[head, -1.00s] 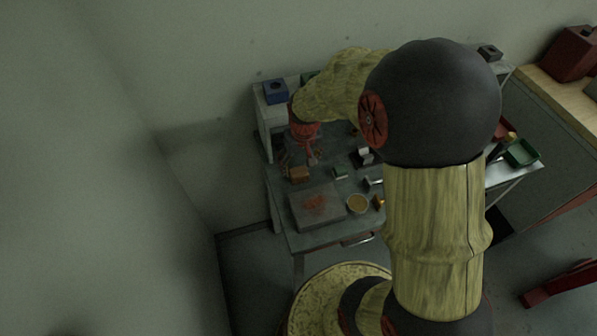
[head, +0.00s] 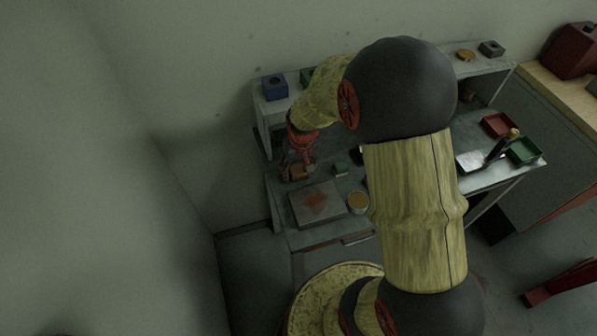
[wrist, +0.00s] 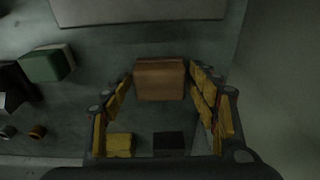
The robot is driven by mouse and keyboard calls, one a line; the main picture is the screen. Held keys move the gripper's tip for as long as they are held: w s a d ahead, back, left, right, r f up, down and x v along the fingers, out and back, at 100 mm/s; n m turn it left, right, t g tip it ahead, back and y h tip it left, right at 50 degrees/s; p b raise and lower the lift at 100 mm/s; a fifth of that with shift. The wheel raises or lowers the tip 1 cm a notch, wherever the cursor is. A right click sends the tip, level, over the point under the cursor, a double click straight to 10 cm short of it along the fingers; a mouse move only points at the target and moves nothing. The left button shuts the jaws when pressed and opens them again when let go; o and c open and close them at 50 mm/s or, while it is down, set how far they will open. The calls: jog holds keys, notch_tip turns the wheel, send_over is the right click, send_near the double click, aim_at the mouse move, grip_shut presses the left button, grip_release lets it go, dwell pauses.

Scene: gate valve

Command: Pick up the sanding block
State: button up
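The sanding block appears to be the brown block (wrist: 160,79) in the wrist view, lying on the grey worktop. In the head view the brown block (head: 297,172) shows at the left of the bench, partly covered by my gripper (head: 299,160). In the wrist view my gripper (wrist: 160,74) is open, with one finger on each side of the block near the fingertips. Narrow gaps seem to show beside the block. I cannot tell the gripper's exact height above it.
A green block (wrist: 46,64) lies left of the gripper in the wrist view. A grey plate (head: 317,204) and a round tan-topped container (head: 357,202) are near the bench's front. A blue box (head: 275,88) stands on the raised shelf. Red (head: 498,125) and green (head: 524,151) trays are right.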

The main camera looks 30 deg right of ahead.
aim_at(298, 167)
jog(key=c, duration=1)
jog(key=shift+r, duration=0.45)
notch_tip(298, 167, up, 2)
jog(key=shift+r+p, duration=0.1)
jog(key=shift+p, duration=0.25)
jog(key=shift+s+d+r+p, duration=0.45)
jog(key=shift+s+d+r, duration=0.3)
jog(key=shift+s+r, duration=1.2)
jog(key=shift+s+d+r+p, duration=0.4)
jog(key=shift+s+d+r, duration=0.65)
jog(key=shift+s, duration=1.45)
jog(key=shift+s+d+r+p, duration=0.45)
jog(key=shift+s+r, duration=1.5)
jog(key=shift+s, duration=0.25)
